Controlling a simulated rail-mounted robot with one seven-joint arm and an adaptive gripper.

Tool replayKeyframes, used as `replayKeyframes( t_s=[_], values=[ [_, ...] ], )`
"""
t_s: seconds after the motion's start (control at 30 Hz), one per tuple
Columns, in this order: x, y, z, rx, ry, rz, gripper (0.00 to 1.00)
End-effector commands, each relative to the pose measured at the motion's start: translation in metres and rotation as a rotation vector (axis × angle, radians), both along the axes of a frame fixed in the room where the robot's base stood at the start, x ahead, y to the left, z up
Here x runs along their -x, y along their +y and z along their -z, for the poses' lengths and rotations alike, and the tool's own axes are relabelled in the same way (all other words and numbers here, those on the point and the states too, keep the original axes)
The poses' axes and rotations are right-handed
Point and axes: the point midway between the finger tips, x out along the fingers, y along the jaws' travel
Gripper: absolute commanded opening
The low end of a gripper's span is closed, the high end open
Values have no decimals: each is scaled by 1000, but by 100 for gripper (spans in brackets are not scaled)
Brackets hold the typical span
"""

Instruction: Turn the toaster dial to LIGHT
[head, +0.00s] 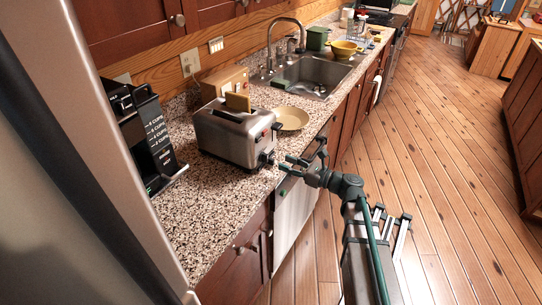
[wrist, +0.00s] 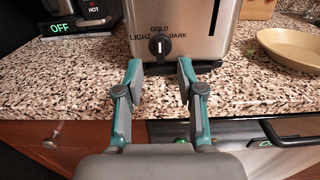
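The silver toaster (head: 225,137) stands on the speckled counter, with a slice of bread (head: 238,102) sticking out of its top. Its front panel (wrist: 205,45) fills the upper middle of the wrist view. The black dial (wrist: 160,46) is low on that panel, with LIGHT printed to its left, GOLD above and DARK to its right. The dial's white mark stands upright, towards GOLD. My gripper (wrist: 160,70) is open, its two teal fingers spread below and either side of the dial, with nothing between them. I see no contact. In the head view my gripper (head: 288,164) is beside the toaster's front end.
A tan plate (head: 291,118) lies right beside the toaster. A black coffee machine (head: 145,135) stands to its left. Behind are a wooden box (head: 222,82) and the sink (head: 312,75). The counter edge and drawer handles lie beneath my gripper. The floor at right is clear.

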Motion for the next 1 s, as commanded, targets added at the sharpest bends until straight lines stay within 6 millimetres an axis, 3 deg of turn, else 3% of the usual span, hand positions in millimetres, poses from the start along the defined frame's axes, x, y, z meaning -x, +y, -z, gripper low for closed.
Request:
replayKeyframes(
  t_s=[0.2, 0.4, 0.83, 1.0],
  values=[
    [-20, 35, -2, 2, -1, -3, 38],
    [-31, 56, -1, 2, -1, -2, 38],
    [-34, 63, 0, 2, -2, 0, 38],
    [-34, 63, 0, 2, -2, -1, 11]
  ],
)
